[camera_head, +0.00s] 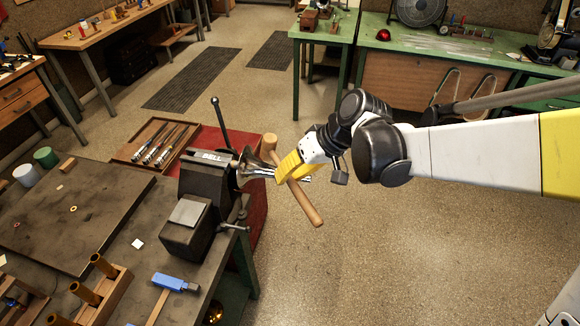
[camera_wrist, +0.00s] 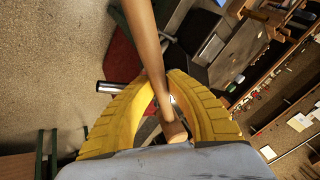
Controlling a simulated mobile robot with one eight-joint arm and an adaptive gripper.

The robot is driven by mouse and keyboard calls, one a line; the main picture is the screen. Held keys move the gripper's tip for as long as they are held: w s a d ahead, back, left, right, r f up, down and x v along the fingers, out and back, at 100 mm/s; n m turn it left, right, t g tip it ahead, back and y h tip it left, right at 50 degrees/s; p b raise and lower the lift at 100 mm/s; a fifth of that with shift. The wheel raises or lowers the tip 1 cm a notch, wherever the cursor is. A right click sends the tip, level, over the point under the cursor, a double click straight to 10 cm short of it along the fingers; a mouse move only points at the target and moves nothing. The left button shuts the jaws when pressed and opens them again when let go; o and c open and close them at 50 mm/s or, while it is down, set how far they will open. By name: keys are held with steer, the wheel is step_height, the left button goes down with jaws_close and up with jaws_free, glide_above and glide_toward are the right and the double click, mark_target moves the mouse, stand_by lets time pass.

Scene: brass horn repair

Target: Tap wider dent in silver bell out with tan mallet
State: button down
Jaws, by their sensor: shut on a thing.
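My gripper (camera_head: 284,172) is at the vise's right side, its yellow fingers shut on the tan mallet (camera_head: 305,204). The mallet's wooden shaft slants down and right past the fingers, and a tan end shows above them. In the wrist view the mallet (camera_wrist: 151,55) runs between the curved fingers (camera_wrist: 170,92), one end close to the camera. The silver bell (camera_head: 252,171) sits at the right side of the dark bench vise (camera_head: 206,176), close to the fingertips and partly hidden by them. I cannot make out its dents, or whether the mallet touches it.
A blue-headed hammer (camera_head: 175,283) and a rack (camera_head: 112,290) are on the near bench. A green bench (camera_head: 345,30) stands at the back. The floor right of the vise is clear.

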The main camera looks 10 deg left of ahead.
stand_by(0.5)
steer(key=shift+a+f+b, duration=0.1)
steer(key=shift+f+b, duration=0.2)
steer(key=shift+b, duration=0.25)
stand_by(0.5)
